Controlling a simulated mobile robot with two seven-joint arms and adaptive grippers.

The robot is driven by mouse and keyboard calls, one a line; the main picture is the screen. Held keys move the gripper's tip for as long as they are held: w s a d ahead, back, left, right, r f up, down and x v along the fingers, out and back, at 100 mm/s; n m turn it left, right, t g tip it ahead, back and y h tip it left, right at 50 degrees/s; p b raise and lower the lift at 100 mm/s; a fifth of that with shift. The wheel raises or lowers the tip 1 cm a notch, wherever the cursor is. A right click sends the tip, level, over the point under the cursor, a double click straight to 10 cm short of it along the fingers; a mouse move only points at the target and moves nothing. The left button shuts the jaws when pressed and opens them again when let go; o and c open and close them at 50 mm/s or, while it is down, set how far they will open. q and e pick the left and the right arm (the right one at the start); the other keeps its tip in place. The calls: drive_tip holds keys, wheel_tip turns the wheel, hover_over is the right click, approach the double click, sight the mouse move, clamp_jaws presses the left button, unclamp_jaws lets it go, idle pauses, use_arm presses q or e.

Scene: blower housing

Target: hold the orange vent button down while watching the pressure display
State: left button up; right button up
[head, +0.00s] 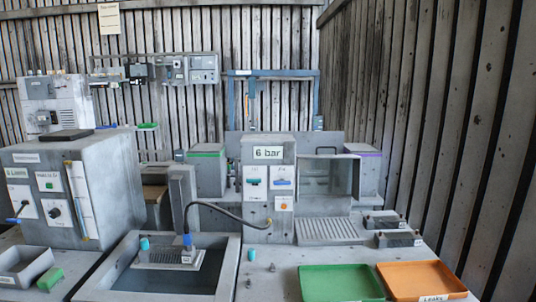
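The orange vent button (284,206) appears as a small orange square on a white plate, low on the front of the grey column at the middle. I cannot tell whether it is pressed. A white panel reading "6 bar" (268,153) sits near the top of the same column (268,226). Two white plates with a teal control (255,182) and a blue control (282,183) lie between them. Nothing touches the button. Neither of my grippers is in view.
A sunken basin (125,278) holding a grey block (170,257) with a hose stands left of the column. A green tray (340,282) and an orange tray (420,279) labelled "Leaks" lie front right. A large grey cabinet (110,190) fills the left.

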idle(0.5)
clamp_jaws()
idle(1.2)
